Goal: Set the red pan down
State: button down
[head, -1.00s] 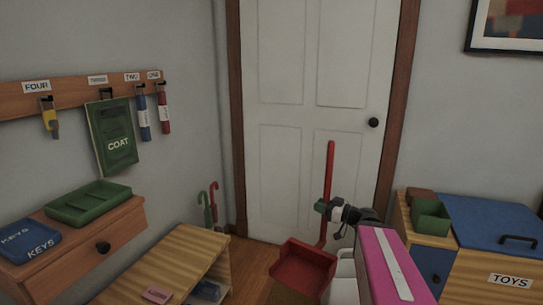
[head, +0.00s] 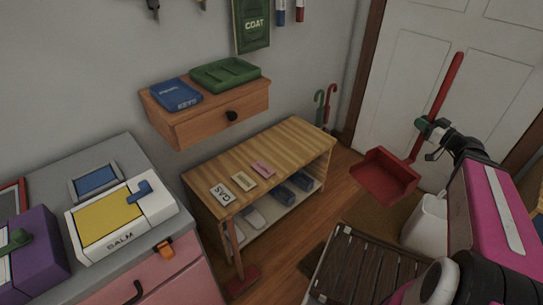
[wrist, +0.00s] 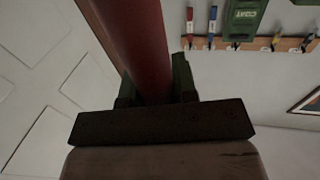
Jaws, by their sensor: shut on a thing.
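The red pan (head: 385,176) is a long-handled dustpan, with a square scoop at the bottom and a red handle rising up and to the right. My gripper (head: 426,128) is shut on the handle partway up, in front of the white door. The scoop hangs in the air in the head view, left of my arm. In the wrist view the red handle (wrist: 130,45) passes between the two dark fingers (wrist: 155,90). The scoop is out of the wrist view.
A slatted dark rack (head: 365,268) and a white bin (head: 428,222) stand below my arm. Wood floor (head: 342,190) shows between bench and scoop.

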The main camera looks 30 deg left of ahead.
jog(key=w+a+n+g+y, duration=0.1)
jog(key=w+a, duration=0.2)
jog(key=a, duration=1)
jog(key=w+a+g, duration=0.1)
jog(key=w+a, duration=0.2)
jog(key=a, duration=1.1)
jog(key=s+a+n+g+y, duration=0.1)
jog(key=s+a, duration=0.2)
jog(key=a, duration=1.1)
jog(key=s+a+n+g, duration=0.1)
jog(key=s+a, duration=0.2)
jog(key=a, duration=1)
jog(key=w+d+f, duration=0.3)
jog(key=w+f, duration=0.7)
jog(key=f, duration=0.1)
jog(key=shift+w+d+f, duration=0.25)
jog(key=c, duration=0.9)
grip_release()
jog(key=shift+f, duration=0.1)
